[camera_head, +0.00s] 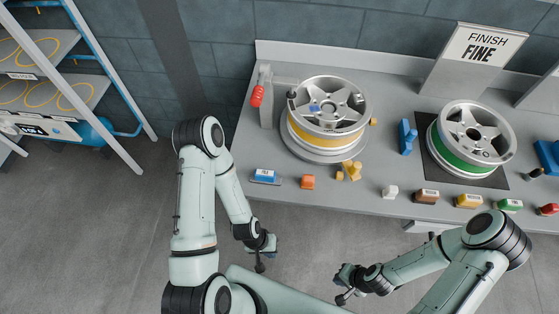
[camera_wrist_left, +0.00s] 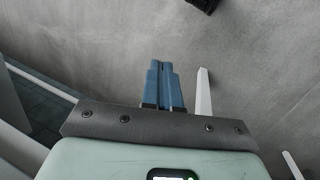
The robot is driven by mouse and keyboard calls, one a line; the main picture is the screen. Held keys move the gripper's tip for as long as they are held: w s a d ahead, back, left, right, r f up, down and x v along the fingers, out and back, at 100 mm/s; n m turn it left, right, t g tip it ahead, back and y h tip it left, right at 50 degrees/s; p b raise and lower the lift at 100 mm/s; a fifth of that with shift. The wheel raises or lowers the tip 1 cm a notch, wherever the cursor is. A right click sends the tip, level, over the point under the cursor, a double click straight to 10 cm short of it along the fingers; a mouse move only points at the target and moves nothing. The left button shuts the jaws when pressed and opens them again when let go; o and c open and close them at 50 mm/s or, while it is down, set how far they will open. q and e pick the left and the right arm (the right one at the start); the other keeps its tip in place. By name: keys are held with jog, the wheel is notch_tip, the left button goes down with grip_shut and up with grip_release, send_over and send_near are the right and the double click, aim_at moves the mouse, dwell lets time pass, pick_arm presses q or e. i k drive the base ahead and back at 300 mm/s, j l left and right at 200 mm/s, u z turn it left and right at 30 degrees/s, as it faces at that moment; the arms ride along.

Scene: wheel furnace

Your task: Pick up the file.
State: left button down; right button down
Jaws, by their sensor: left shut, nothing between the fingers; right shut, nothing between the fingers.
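I cannot tell for certain which thing is the file. A small dark tool with a light end (camera_head: 534,174) lies near the right end of the workbench (camera_head: 390,205). A red-handled tool (camera_head: 257,95) is at the grey post on the bench's left side. My left gripper (camera_head: 261,262) is shut and empty, low in front of the bench and apart from it. Its blue fingers are pressed together in the left wrist view (camera_wrist_left: 164,85), over bare floor. My right gripper (camera_head: 344,293) is shut and empty, also in front of the bench.
A wheel with a yellow band (camera_head: 325,140) stands on the bench's left; one with a green band (camera_head: 460,150) stands on a dark mat. A shelf rack (camera_head: 75,95) stands at the left.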

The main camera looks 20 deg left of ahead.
aim_at(260, 176)
jog(key=j+z, duration=0.1)
jog(key=z, duration=0.75)
jog(key=j+z, duration=0.1)
jog(key=z, duration=0.3)
jog(key=k+j+z, duration=0.3)
jog(key=z, duration=0.15)
jog(key=k+j+z, duration=0.35)
jog(key=z, duration=0.15)
jog(key=k+j+z, duration=0.1)
jog(key=k+j, duration=0.2)
jog(key=k, duration=0.15)
jog(key=k+j+z, duration=0.1)
jog(key=k+j, duration=0.2)
jog(key=k, duration=0.2)
jog(key=i+j, duration=0.1)
jog(key=i, duration=0.2)
